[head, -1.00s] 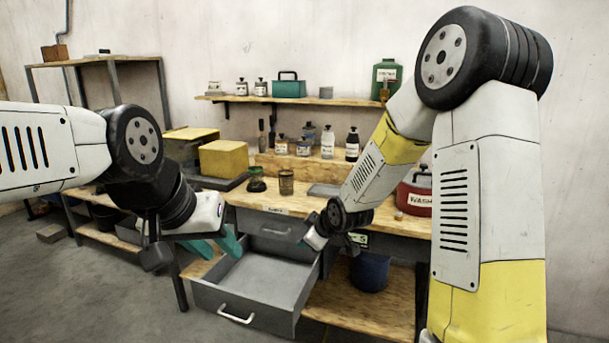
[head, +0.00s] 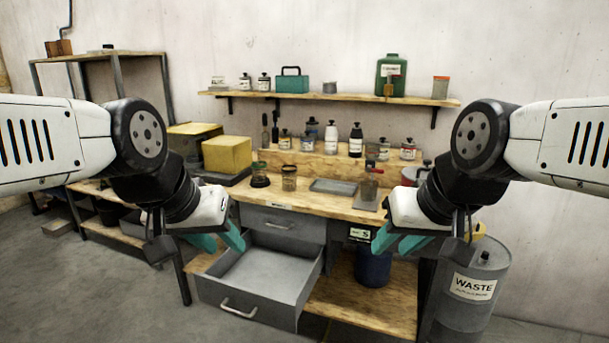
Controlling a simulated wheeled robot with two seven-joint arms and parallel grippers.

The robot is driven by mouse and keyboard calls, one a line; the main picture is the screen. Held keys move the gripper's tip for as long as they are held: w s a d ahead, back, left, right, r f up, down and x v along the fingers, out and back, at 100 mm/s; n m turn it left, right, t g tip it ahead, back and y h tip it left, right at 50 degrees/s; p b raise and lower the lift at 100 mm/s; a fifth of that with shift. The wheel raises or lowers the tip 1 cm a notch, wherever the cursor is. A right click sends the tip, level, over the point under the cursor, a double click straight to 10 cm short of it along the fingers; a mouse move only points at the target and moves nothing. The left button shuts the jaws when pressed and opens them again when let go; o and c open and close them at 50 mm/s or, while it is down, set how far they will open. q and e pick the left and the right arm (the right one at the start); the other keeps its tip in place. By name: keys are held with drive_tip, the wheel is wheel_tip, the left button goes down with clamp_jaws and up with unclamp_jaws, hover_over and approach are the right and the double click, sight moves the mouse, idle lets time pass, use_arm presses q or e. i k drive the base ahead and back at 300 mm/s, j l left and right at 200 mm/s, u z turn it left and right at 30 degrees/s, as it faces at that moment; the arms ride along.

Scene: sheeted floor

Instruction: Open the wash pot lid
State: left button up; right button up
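The wash pot (head: 407,181) stands at the right end of the workbench in the head view. Only a sliver of its red side and part of its grey lid (head: 414,172) show. My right arm hides the rest, including the label. The lid appears to be on the pot. My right gripper (head: 398,243) is open and empty, in front of the bench and lower in the picture than the pot. My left gripper (head: 219,240) is open and empty above the left side of the pulled-out drawer.
The grey drawer (head: 265,275) is pulled out in front of the bench (head: 320,202). A waste drum (head: 472,285) stands at the right. Jars, a tray (head: 333,187) and a yellow block (head: 227,153) are on the bench. A blue bin (head: 373,267) sits below.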

sight(412, 173)
drive_tip(key=z, duration=0.85)
drive_tip(key=i+l+u, duration=0.2)
drive_tip(key=i, duration=0.95)
drive_tip(key=j, duration=0.1)
